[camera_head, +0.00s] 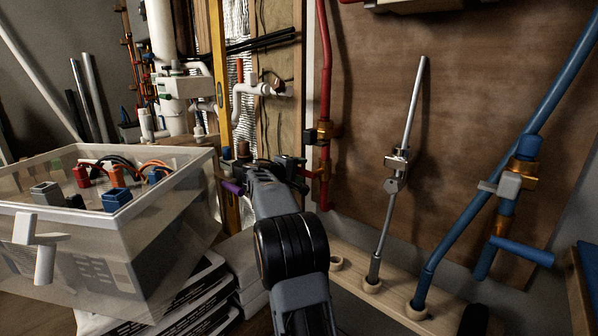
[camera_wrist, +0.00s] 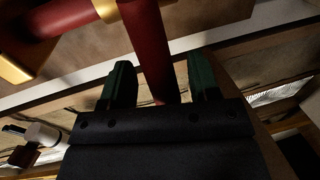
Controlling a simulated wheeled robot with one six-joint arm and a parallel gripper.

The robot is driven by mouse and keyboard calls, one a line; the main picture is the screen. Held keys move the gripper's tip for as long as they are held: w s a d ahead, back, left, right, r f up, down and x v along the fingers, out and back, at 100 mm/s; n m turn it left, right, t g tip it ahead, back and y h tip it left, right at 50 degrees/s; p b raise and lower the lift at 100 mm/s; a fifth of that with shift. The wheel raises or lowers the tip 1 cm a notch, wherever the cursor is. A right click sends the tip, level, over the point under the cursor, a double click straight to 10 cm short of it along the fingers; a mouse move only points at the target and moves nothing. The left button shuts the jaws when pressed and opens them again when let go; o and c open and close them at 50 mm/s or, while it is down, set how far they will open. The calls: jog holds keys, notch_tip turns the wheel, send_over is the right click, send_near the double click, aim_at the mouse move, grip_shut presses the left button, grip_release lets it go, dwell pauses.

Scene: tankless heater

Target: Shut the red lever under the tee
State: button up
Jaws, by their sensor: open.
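A red pipe (camera_head: 324,60) runs down the left edge of the brown board in the head view, with a dark brass fitting (camera_head: 323,133) on it. Lower red parts (camera_head: 323,190) show just right of my gripper (camera_head: 300,168), which partly hides that area. In the wrist view my gripper (camera_wrist: 161,85) is open, its two dark green fingers on either side of a red bar (camera_wrist: 150,45). I cannot tell whether this bar is the lever or the pipe, or whether a finger touches it. Brass fittings and another red length (camera_wrist: 60,17) show at the upper left.
A clear bin (camera_head: 130,245) with colored fittings stands left of my arm on stacked packages. A steel rod (camera_head: 400,150) and a blue pipe with a blue lever (camera_head: 522,250) stand to the right, above a wooden ledge with holes (camera_head: 395,303). A yellow level (camera_head: 219,70) stands behind.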

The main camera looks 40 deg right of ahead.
jog(key=p+v, duration=0.2)
jog(key=v, duration=1.1)
jog(key=shift+a+r+p, duration=0.15)
jog(key=shift+a+p, duration=0.15)
jog(key=shift+a, duration=0.1)
jog(key=s+a+r+t+y+p, duration=0.1)
jog(key=s+a+r+y+p, duration=0.7)
jog(key=p, duration=0.9)
jog(key=s+a+r+t+y+p, duration=0.1)
jog(key=s+a+r+y+p, duration=0.7)
jog(key=s+a+p, duration=0.7)
jog(key=shift+s+a+r+m+p, duration=0.25)
jog(key=shift+a+r+p, duration=0.6)
jog(key=shift+a, duration=0.45)
